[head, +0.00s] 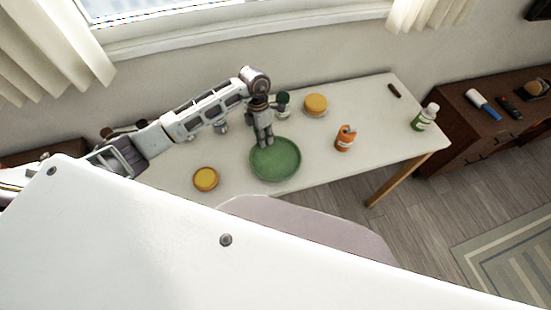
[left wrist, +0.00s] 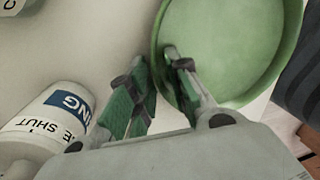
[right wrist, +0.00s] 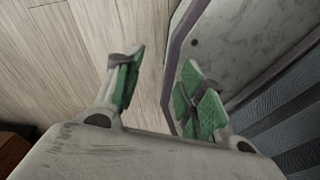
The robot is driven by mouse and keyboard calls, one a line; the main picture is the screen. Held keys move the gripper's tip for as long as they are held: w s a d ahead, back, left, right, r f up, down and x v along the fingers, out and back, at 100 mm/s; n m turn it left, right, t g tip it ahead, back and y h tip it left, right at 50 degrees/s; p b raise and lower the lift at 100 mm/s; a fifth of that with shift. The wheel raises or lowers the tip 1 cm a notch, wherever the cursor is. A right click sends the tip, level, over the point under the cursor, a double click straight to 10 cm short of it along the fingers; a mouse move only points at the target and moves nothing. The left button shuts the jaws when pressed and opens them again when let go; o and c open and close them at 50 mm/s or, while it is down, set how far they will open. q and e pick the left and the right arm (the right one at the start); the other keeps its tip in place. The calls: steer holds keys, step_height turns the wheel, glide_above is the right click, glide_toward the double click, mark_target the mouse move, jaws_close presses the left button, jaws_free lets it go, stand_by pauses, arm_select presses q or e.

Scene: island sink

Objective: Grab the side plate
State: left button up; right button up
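The side plate is a round green dish with a raised rim (head: 275,160), lying on the white table in the head view. It fills the upper right of the left wrist view (left wrist: 230,40). My left gripper (head: 265,140) points down at the plate's far left edge. In the left wrist view its fingers (left wrist: 157,75) are drawn close together, one inside the rim and one outside, with the rim between them. My right gripper (right wrist: 163,75) is open and empty, with floor and a grey panel behind it; it is not visible in the head view.
A yellow-lidded jar (head: 206,179) stands left of the plate, and another yellow round item (head: 316,104) behind it. An orange bottle (head: 345,138) is to the right, a green-and-white bottle (head: 425,117) farther right. A white bottle (left wrist: 45,125) lies near the left fingers. A brown cabinet (head: 480,125) stands right.

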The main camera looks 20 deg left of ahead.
arm_select(q)
steer(key=c, duration=0.4)
steer(key=shift+r, duration=0.1)
jaws_close()
arm_select(e)
steer(key=shift+w, duration=0.4)
arm_select(q)
step_height(320, 180, up, 9)
steer(key=shift+f+b, duration=0.2)
steer(key=shift+b, duration=0.15)
steer(key=shift+r, duration=0.65)
arm_select(e)
steer(key=shift+w+d+f, duration=0.3)
steer(key=shift+d+f, duration=0.05)
steer(key=shift+d, duration=0.35)
